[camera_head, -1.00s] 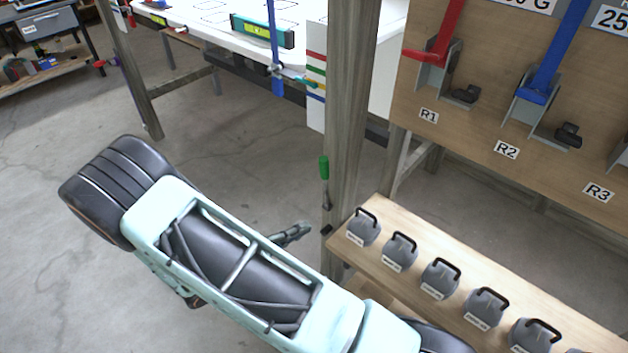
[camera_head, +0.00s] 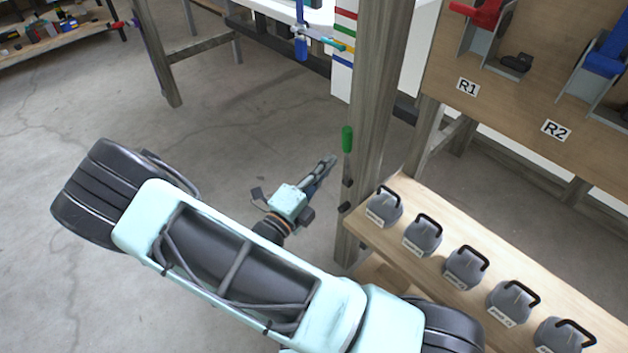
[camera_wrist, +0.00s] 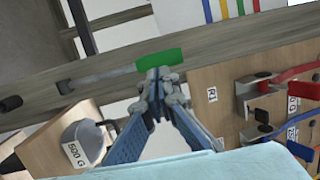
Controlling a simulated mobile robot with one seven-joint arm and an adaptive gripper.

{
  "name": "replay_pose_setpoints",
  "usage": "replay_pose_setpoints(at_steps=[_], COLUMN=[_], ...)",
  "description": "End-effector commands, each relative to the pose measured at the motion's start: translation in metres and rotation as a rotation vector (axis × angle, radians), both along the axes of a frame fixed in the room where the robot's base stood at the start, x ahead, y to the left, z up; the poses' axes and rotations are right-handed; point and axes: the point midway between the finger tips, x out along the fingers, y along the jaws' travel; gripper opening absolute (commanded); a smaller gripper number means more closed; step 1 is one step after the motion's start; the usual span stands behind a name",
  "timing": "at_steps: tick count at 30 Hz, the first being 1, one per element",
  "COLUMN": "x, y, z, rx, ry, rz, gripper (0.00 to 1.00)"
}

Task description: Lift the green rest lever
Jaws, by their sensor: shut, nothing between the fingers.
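The green rest lever (camera_head: 347,139) is a short metal rod with a green grip at its upper end, mounted on the side of a grey wooden post (camera_head: 374,110). In the wrist view the green grip (camera_wrist: 160,60) lies just beyond my fingertips, and its rod runs left along the post. My gripper (camera_head: 330,162) is shut and empty. In the head view it is just left of the lever, a little below the green grip. In the wrist view the closed fingertips (camera_wrist: 158,75) overlap the grip's lower edge; I cannot tell whether they touch it.
A wooden shelf (camera_head: 480,240) with several grey weights stands right of the post. A board (camera_head: 515,110) with red and blue levers labelled R1 and R2 is behind it. A white table is at the back. The floor (camera_head: 130,110) on the left is clear.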

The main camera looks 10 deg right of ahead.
Motion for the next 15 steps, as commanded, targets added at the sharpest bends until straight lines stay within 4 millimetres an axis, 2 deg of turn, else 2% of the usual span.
replay_pose_setpoints(at_steps=[6,15], x=[0.024,0.032], y=[-0.023,-0.030], z=[0.003,0.005], rx=[0.001,0.001], ry=[-0.001,0.000], rz=[-0.002,0.000], gripper=[0.00,0.00])
